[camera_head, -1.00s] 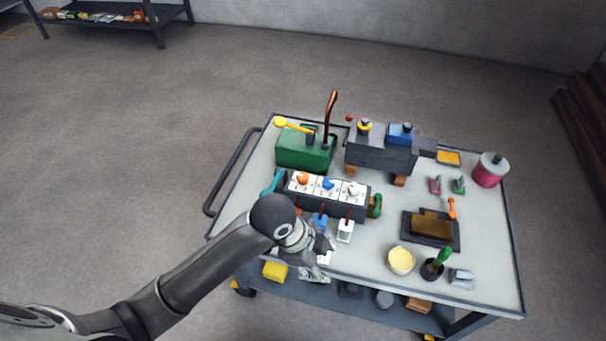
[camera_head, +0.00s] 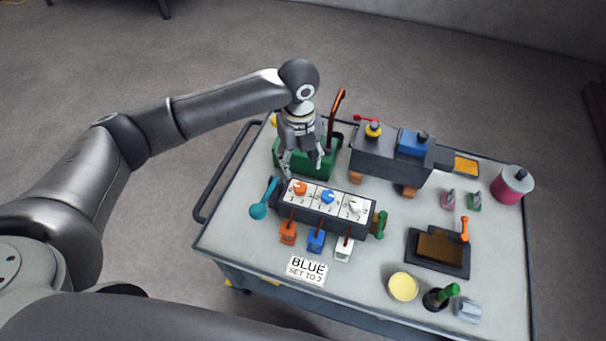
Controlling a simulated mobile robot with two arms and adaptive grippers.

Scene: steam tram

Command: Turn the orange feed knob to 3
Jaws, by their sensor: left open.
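The orange feed knob (camera_head: 300,188) is at the left end of the white-topped control box (camera_head: 340,220), with the blue knob (camera_head: 327,197) and the white knob (camera_head: 355,207) to its right. The numbers around the orange knob are too small to read, so I cannot tell its setting. My left gripper (camera_head: 303,166) points down with its fingers apart, just above and behind the orange knob in the picture. It holds nothing, and I see no contact with the knob. My right gripper is not in view.
A green box (camera_head: 288,157) stands behind my left gripper, with an upright orange-brown lever (camera_head: 336,103). A teal spoon-shaped handle (camera_head: 260,210) is left of the control box.

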